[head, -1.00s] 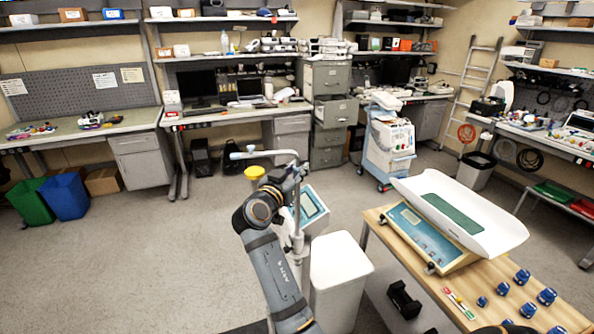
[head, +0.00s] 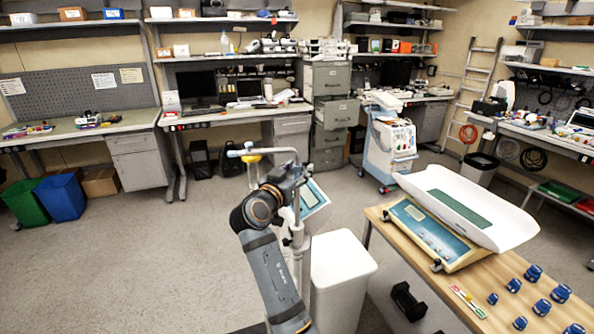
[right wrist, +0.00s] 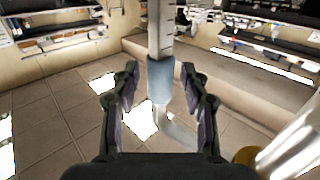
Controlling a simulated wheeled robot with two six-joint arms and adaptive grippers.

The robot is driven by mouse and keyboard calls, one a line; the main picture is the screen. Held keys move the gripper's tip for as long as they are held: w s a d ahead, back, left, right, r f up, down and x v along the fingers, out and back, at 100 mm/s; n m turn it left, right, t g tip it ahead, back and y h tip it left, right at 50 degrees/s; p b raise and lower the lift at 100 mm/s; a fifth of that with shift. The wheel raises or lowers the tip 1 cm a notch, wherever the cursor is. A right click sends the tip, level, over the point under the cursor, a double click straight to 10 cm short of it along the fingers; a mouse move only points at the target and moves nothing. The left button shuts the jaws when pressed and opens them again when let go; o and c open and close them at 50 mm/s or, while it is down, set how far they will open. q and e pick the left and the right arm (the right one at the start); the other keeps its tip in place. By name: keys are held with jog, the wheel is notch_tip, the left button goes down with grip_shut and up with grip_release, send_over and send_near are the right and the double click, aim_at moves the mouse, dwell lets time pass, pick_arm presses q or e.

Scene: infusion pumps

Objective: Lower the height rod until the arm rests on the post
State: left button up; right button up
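The height rod stands on the white post (head: 298,243) of a scale with a tilted display (head: 313,197). Its horizontal arm (head: 266,152) reaches left at the top and ends in a blue-grey piece. My right gripper (head: 297,172) is beside the upper rod, and its wrist hides part of the post. In the right wrist view, the open fingers (right wrist: 163,105) stand on either side of a pale rod with a blue-grey sleeve (right wrist: 160,78). Gaps show on both sides; whether the sleeve lies fully between the fingertips is unclear. My left gripper is out of view.
A white box-like stand (head: 341,275) is right of the post. Further right, a wooden table (head: 462,292) holds a baby scale (head: 468,208) and several blue knobs. A yellow-topped object (head: 251,158) shows behind the horizontal arm.

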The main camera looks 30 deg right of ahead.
jog(key=shift+a+r, duration=0.1)
jog(key=shift+r, duration=0.05)
jog(key=shift+r, duration=0.4)
notch_tip(320, 180, up, 9)
jog(key=shift+r, duration=0.1)
